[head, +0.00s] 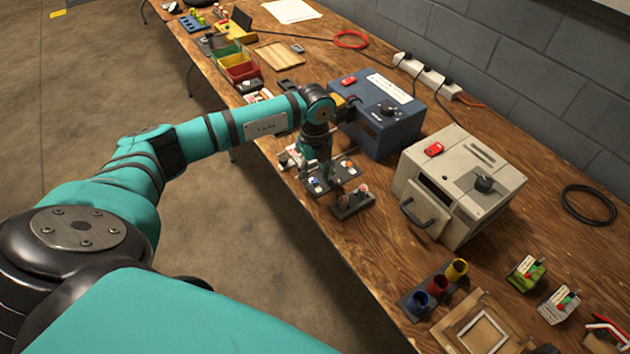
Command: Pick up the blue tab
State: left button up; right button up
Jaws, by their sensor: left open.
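A small blue piece (316,183), which looks like the blue tab, shows on a dark plate (322,190) near the table's front edge. My left gripper (317,172) points down just above this plate, with its fingers around or very near the blue piece. It is open; whether it touches the blue piece is too small to tell. An orange-and-white piece (347,164) sits to the right on the same dark fixture. My right gripper is not in view.
A dark block with red-topped pegs (351,199) stands close in front. A blue box (385,130) and a beige box (455,190) stand to the right. Coloured cups (437,283) and a wooden tray (445,334) are nearer. Bare wooden tabletop (375,235) lies between.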

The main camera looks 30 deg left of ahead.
pick_arm(q)
notch_tip(320, 180, down, 2)
jog(key=shift+f, duration=0.1)
jog(key=c, duration=0.8)
